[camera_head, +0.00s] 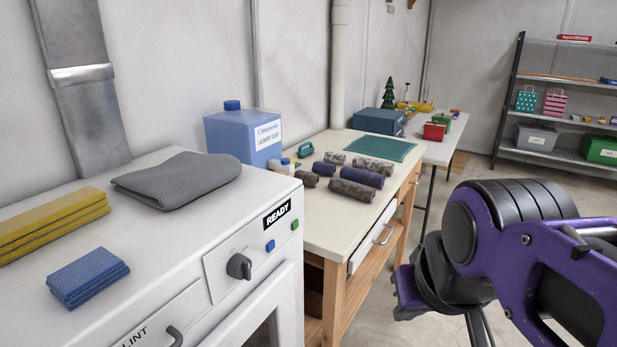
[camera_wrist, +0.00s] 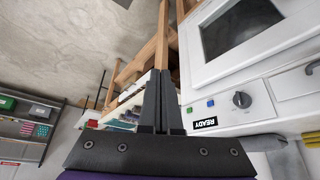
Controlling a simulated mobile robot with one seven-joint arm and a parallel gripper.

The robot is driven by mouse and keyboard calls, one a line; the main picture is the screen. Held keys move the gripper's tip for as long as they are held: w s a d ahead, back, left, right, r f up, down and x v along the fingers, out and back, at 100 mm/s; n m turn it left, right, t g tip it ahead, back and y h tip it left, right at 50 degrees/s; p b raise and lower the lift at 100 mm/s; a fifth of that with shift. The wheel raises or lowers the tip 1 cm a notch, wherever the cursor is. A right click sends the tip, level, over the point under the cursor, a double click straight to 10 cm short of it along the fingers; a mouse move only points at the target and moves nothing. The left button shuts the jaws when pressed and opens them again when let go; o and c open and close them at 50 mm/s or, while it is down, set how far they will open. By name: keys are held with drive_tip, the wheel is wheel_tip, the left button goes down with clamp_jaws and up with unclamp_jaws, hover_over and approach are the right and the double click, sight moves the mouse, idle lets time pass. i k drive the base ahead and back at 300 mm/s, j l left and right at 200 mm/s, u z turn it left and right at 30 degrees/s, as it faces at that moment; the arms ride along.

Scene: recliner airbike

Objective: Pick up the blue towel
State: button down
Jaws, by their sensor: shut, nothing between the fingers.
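The blue towel (camera_head: 88,275) is folded into a small flat stack. It lies on the white machine top (camera_head: 135,215) near its front edge, at the lower left of the head view. I do not see it in the wrist view. My gripper (camera_wrist: 160,75) shows in the wrist view with its two dark fingers together and nothing between them. It is well away from the towel, out in front of the machine and workbench. In the head view my arm is at the right, and the fingertips cannot be made out.
A yellow folded towel (camera_head: 45,225) and a grey cloth (camera_head: 178,179) lie near the blue towel. A blue detergent jug (camera_head: 229,133) stands behind. Shelves (camera_head: 560,115) stand at the far right. The floor is open.

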sight(377, 180)
drive_tip(key=z, duration=0.25)
drive_tip(key=i+l, duration=0.25)
drive_tip(key=i+l+u, duration=0.1)
drive_tip(key=l, duration=0.35)
drive_tip(key=i+l, duration=0.35)
drive_tip(key=i+l+u, duration=0.15)
drive_tip(key=l, duration=0.25)
drive_tip(key=i+l, duration=0.25)
drive_tip(key=i+l+u, duration=0.1)
drive_tip(key=l, duration=0.4)
drive_tip(key=i, duration=0.1)
